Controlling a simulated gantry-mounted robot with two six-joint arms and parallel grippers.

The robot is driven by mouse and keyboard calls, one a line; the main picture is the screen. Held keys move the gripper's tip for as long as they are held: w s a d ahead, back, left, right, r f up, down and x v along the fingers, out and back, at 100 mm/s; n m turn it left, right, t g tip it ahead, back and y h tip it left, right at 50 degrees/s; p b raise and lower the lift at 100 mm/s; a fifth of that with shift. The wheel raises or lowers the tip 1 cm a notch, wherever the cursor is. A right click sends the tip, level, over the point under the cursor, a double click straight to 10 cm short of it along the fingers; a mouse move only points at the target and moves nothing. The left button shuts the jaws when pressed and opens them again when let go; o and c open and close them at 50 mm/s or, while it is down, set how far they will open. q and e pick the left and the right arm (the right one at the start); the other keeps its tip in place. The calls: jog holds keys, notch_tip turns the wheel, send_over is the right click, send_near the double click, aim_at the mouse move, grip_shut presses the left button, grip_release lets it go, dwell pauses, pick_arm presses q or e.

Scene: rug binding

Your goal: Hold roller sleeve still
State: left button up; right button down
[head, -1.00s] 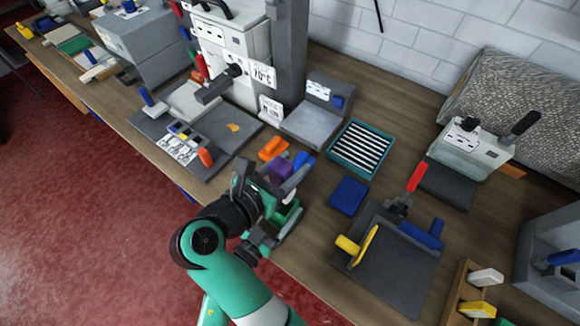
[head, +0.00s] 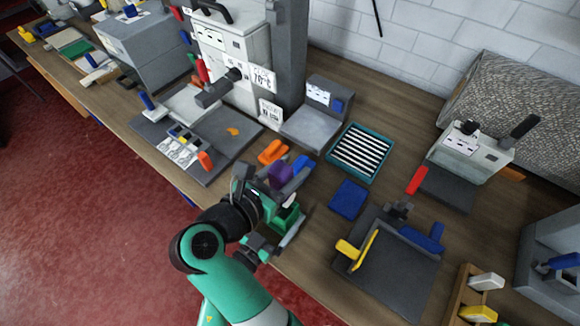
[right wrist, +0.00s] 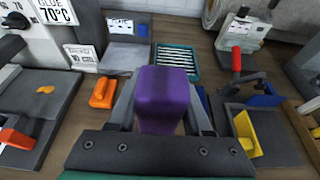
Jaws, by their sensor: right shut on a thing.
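My right gripper (head: 287,177) is over the front edge of the bench. It is shut on a purple block-like piece (right wrist: 162,92), which stands up between its two fingers in the right wrist view. The purple piece also shows in the head view (head: 279,175), partly covered by the gripper. Its lower part is hidden, so I cannot tell what it joins to. I cannot pick out a roller sleeve for certain. My left gripper is not in view.
An orange piece (head: 272,151) lies just behind the gripper. A blue pad (head: 348,200) and a teal-framed striped tray (head: 387,148) lie to the right. A dark fixture plate (head: 395,277) with yellow and blue parts stands further right. A glue machine (head: 225,50) stands behind left.

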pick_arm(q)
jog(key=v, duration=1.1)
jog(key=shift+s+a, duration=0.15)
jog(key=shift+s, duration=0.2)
